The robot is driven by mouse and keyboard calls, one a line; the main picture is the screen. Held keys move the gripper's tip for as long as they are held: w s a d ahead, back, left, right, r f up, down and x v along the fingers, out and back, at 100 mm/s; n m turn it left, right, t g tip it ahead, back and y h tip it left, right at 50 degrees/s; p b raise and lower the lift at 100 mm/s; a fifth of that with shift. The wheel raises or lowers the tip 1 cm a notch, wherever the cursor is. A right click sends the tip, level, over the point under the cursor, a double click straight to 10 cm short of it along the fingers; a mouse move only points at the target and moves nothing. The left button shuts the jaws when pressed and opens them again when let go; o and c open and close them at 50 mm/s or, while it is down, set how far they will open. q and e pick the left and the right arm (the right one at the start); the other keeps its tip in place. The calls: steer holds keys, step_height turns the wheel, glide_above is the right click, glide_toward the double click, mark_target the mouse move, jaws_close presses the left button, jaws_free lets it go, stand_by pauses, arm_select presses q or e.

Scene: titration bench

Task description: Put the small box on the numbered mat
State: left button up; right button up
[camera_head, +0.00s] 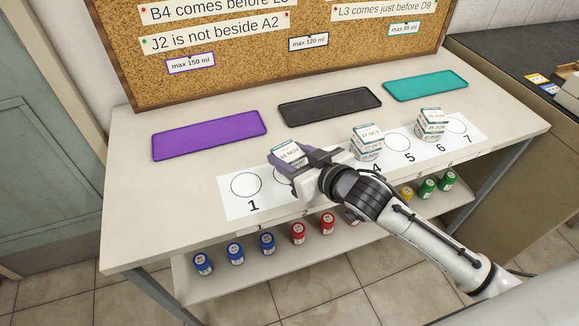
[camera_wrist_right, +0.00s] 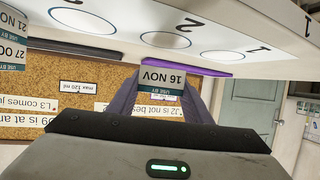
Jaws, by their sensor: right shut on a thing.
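My right gripper (camera_head: 291,160) is shut on a small white box (camera_head: 289,151) with a teal edge and a "16 NOV" label. The box also shows between the dark fingers in the right wrist view (camera_wrist_right: 163,78). The white numbered mat (camera_head: 228,205) lies along the bench front, with printed circles. The held box is over the left part of the mat, right of circle 1; I cannot tell whether it touches. The gripper hides much of circles 2 and 3. One stack of small boxes (camera_head: 367,141) stands near number 4, another (camera_head: 431,124) near 6. My left gripper is out of view.
Purple (camera_head: 209,135), black (camera_head: 330,104) and teal (camera_head: 425,85) trays lie empty behind the mat. A corkboard (camera_head: 230,76) with notes stands at the back. Blue, red, yellow and green capped bottles stand on the shelf (camera_head: 245,285) below. Circles 1, 5 and 7 look bare.

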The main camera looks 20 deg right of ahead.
steer(key=shift+f, duration=1.85)
steer(key=shift+f+b, duration=0.2)
steer(key=shift+b, duration=0.1)
steer(key=o, duration=1.1)
steer(key=shift+c, duration=0.2)
steer(key=shift+r, duration=0.25)
steer(key=v, duration=1.2)
steer(key=shift+p, duration=0.3)
